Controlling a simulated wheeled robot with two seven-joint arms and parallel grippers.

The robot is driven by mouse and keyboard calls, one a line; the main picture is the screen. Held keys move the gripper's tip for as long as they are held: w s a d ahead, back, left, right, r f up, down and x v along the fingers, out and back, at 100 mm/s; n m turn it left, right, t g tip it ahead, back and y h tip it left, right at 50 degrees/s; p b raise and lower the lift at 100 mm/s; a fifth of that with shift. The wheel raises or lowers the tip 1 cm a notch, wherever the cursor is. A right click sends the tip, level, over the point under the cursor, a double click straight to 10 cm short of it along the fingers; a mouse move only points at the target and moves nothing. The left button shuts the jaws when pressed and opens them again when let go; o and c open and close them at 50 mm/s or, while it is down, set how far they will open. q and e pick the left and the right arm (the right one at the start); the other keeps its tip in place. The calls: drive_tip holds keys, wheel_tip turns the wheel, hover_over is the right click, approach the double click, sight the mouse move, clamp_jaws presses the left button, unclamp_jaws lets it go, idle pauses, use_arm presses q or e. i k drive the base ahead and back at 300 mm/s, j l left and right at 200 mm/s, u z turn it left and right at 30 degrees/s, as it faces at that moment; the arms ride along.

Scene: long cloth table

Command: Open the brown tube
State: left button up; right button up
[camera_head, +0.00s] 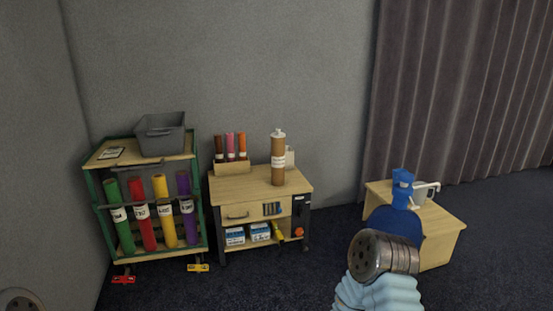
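A brown tube (278,172) with a white label and a white cap stands upright on top of the small wooden cabinet (226,193), near its back right. The cap (278,133) is on the tube. No gripper is near the tube. My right arm comes in from the bottom right, with a pale blue sleeve and dark metal joint. A blue part with white, thin-pronged pieces (429,189) shows beyond it, and I cannot tell whether its fingers are open or shut. My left gripper is out of view; only a rounded grey part shows at the bottom left corner.
A rack (233,168) of several smaller tubes stands left of the brown tube. A green-framed cart (90,200) holds several large coloured tubes and a grey bin (161,136). A wooden desk (445,240) stands at right. Dark carpet lies clear between cabinet and desk.

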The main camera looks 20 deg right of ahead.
sight(278, 144)
drive_tip(key=i+l, duration=0.2)
drive_tip(key=i, duration=0.2)
drive_tip(key=i+l, duration=0.2)
drive_tip(key=i, duration=0.25)
drive_tip(key=i+l, duration=0.2)
drive_tip(key=i, duration=0.2)
